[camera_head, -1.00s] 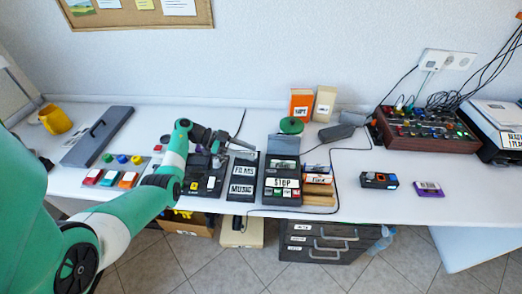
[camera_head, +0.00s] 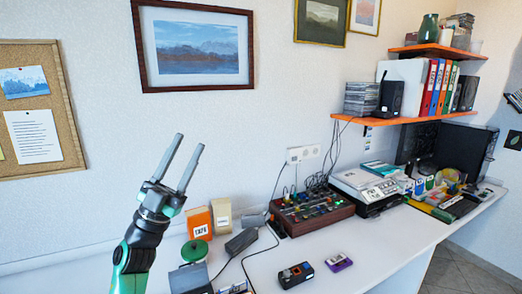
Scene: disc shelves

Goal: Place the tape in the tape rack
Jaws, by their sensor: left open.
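My left gripper (camera_head: 190,141) is raised in front of the wall at left of centre, its two fingers apart and pointing up, with nothing between them. A small purple cassette-like tape (camera_head: 339,262) lies flat on the white table, right of and below the gripper and well apart from it. A small dark device (camera_head: 296,275) with coloured parts lies just left of the tape. I cannot make out a tape rack for certain; the dark units at the bottom edge are cut off. My right gripper is not in view.
An orange box (camera_head: 199,222) and a beige box (camera_head: 222,215) stand near the gripper's arm. A wooden-sided control panel (camera_head: 312,215) with cables stands behind the tape. Orange shelves (camera_head: 400,120) hold binders and a disc stack (camera_head: 362,99).

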